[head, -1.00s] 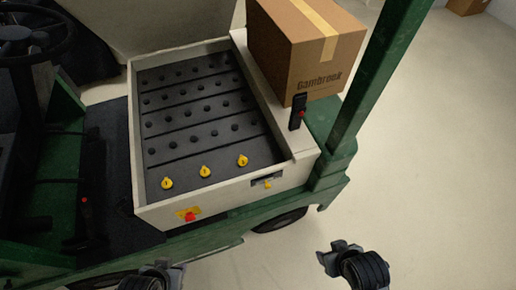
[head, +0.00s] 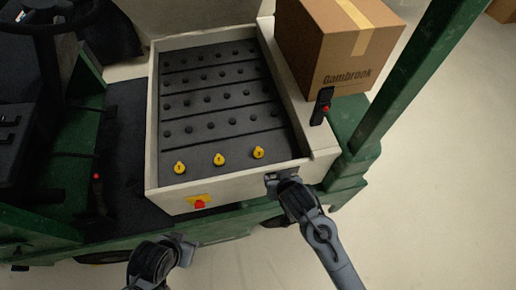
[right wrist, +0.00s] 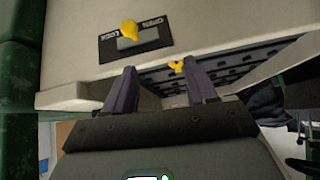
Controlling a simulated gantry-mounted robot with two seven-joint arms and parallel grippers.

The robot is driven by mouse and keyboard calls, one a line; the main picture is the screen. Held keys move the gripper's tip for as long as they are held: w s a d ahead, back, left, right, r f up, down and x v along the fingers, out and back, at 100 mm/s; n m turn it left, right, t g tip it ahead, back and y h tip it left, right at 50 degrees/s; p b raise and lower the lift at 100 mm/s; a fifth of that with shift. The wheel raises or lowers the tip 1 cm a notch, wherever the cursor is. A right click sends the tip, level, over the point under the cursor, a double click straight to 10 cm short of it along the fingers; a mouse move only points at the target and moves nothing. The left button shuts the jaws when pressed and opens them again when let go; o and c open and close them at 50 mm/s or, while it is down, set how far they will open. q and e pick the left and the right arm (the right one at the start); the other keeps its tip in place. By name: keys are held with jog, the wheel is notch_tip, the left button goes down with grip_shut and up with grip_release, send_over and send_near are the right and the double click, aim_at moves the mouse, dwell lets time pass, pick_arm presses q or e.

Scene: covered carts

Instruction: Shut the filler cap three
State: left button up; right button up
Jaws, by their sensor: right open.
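Three yellow filler caps stand in a row at the near end of the dark battery tray: a left cap (head: 180,168), a middle cap (head: 219,160) and a right cap (head: 258,153). Their markings are too small to read surely. My right gripper (head: 282,180) is at the tray's front wall near its right corner, covering the latch there. In the right wrist view its fingers (right wrist: 160,85) are apart with nothing between them; one yellow cap (right wrist: 177,67) shows beyond. My left gripper (head: 185,248) is low, in front of the tray; its jaw opening is unclear.
A yellow latch knob (right wrist: 129,30) sits on a plate marked OPEN and LOCK. A red button (head: 200,204) is on the front wall. A cardboard box (head: 335,50) stands right of the tray, near a green post (head: 405,75). Floor is free at right.

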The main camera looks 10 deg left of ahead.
jog(key=t, duration=0.1)
send_near(258, 148)
jog(key=s, duration=0.1)
jog(key=shift+n, duration=0.4)
jog(key=b+x, duration=0.1)
jog(key=x, duration=0.4)
jog(key=b+x, duration=0.1)
jog(key=x, duration=0.2)
jog(key=shift+w+b, duration=0.3)
jog(key=shift+w, duration=0.3)
jog(key=shift+x, duration=0.95)
